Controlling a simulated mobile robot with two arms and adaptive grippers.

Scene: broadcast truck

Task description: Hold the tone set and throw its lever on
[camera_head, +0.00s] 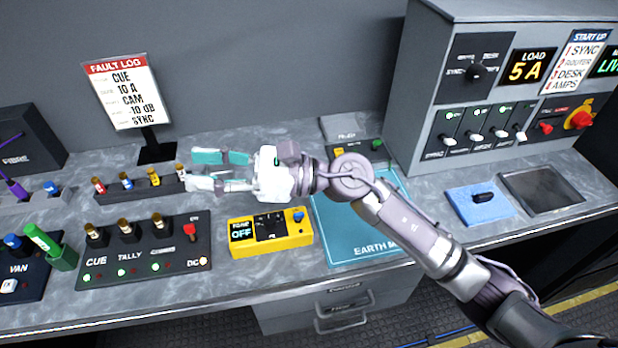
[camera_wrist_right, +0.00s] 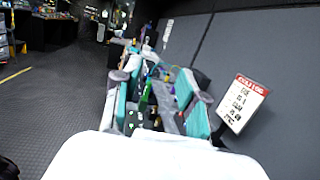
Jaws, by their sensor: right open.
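The tone set is a yellow box (camera_head: 270,238) on the desk, with a black top panel. Its small display (camera_head: 241,231) reads OFF. A small blue knob or lever top (camera_head: 298,216) stands at its right end; which control is the lever I cannot tell. My right gripper (camera_head: 205,171) is above and behind the tone set, pointing left, with teal-padded fingers apart and nothing between them. In the right wrist view the open fingers (camera_wrist_right: 160,92) frame part of the desk row beyond. The tone set is not clear in that view. My left gripper is not in view.
A black CUE/TALLY panel (camera_head: 145,258) stands left of the tone set. A fuse rack (camera_head: 138,187) lies near the right fingertips. A teal EARTH mat (camera_head: 350,235) lies right of the tone set. The fault log sign (camera_head: 125,92) stands behind; a switch cabinet (camera_head: 480,100) is at right.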

